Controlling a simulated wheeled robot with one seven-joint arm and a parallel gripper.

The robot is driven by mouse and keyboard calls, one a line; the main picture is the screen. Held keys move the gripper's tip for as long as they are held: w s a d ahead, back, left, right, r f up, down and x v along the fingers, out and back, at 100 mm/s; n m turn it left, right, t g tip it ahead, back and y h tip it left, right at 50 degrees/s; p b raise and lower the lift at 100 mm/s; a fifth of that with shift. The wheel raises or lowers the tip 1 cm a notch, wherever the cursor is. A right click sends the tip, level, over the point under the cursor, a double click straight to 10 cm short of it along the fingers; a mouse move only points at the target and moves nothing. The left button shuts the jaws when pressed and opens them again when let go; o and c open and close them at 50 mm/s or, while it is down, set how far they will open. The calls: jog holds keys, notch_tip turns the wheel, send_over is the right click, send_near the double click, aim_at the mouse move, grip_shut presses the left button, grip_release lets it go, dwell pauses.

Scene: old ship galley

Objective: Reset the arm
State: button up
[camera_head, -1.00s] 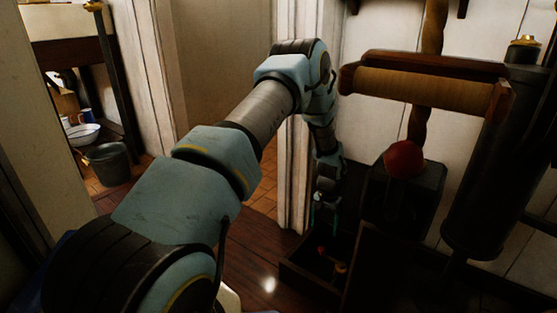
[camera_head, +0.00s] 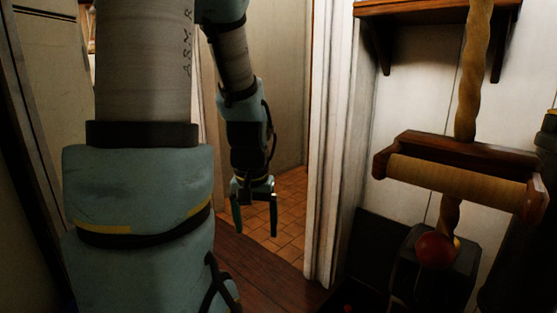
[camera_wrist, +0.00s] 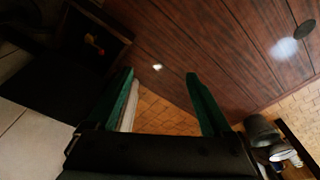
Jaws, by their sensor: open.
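My gripper (camera_head: 256,222) hangs pointing down in front of the open doorway in the head view, left of the white door post. Its two green fingers are apart with nothing between them. In the wrist view my gripper (camera_wrist: 160,95) also shows open and empty, with the wooden floor beyond the fingers. My arm fills the left part of the head view, with the upper links raised and the forearm hanging down.
A white door post (camera_head: 335,150) stands right of my gripper. Further right are a wooden roller (camera_head: 460,180), a red ball (camera_head: 437,250) and a shelf (camera_head: 430,10). The tiled floor (camera_head: 285,215) beyond the doorway looks clear. A dark bucket (camera_wrist: 262,130) shows in the wrist view.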

notch_tip(320, 180, up, 39)
jog(key=s+a+p, duration=0.1)
jog(key=s+p, duration=0.2)
jog(key=p, duration=3.5)
jog(key=shift+a+n, duration=0.3)
jog(key=shift+a, duration=0.05)
